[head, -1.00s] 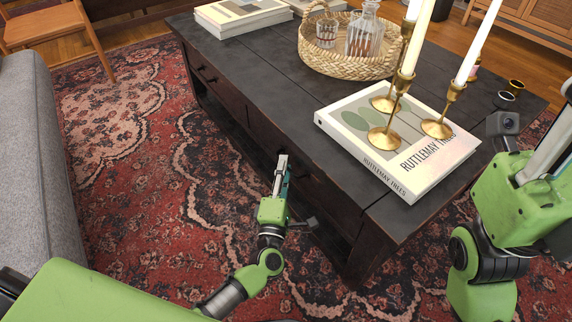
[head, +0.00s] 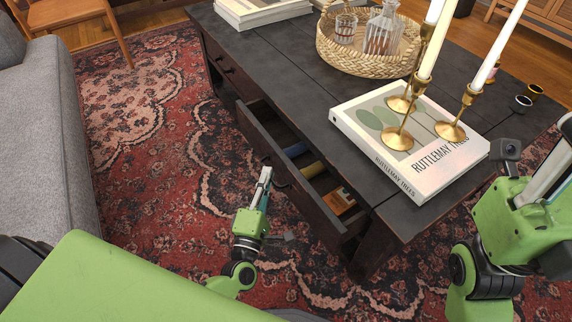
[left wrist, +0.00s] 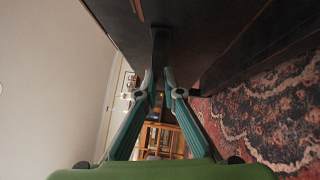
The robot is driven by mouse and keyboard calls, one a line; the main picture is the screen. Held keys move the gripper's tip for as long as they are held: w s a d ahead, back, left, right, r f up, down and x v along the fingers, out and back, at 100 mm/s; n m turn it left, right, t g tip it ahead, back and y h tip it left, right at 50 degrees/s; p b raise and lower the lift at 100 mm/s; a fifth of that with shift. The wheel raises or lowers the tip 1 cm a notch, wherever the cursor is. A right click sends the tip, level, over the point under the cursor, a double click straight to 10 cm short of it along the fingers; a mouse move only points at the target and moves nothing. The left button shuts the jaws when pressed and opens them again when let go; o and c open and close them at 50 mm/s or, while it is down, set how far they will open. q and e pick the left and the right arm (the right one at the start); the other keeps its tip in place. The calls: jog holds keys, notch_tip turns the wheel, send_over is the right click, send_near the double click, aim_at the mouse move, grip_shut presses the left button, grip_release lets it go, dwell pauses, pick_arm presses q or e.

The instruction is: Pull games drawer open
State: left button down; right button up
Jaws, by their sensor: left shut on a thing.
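The games drawer (head: 300,200) stands pulled out from the long side of the dark wooden coffee table (head: 290,75). Inside it lie a blue item, a yellow item and an orange-brown box (head: 339,201). My left gripper (head: 266,173) is at the drawer's front, shut on its dark handle (head: 282,180). In the left wrist view the teal fingers (left wrist: 160,76) close around a dark bar (left wrist: 160,48) under the dark wood. My right gripper (head: 548,172) is partly in view at the right edge, and its fingertips are not clear.
On the table are a large book (head: 410,145) bearing brass candlesticks, a woven tray (head: 368,60) with a decanter and glass, and more books (head: 262,10). A second, shut drawer (head: 228,68) is farther left. A grey sofa (head: 40,130) stands left; patterned rug (head: 150,150) lies between.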

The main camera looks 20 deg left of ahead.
pick_arm(q)
jog(key=s+a+p, duration=0.1)
jog(key=s+a, duration=0.5)
jog(key=s, duration=0.2)
jog(key=shift+a, duration=0.15)
jog(key=c, duration=2.2)
grip_release()
jog(key=shift+o, duration=0.2)
jog(key=s+d+f, duration=0.1)
jog(key=s, duration=0.6)
jog(key=shift+s, duration=0.25)
jog(key=shift+p, duration=0.3)
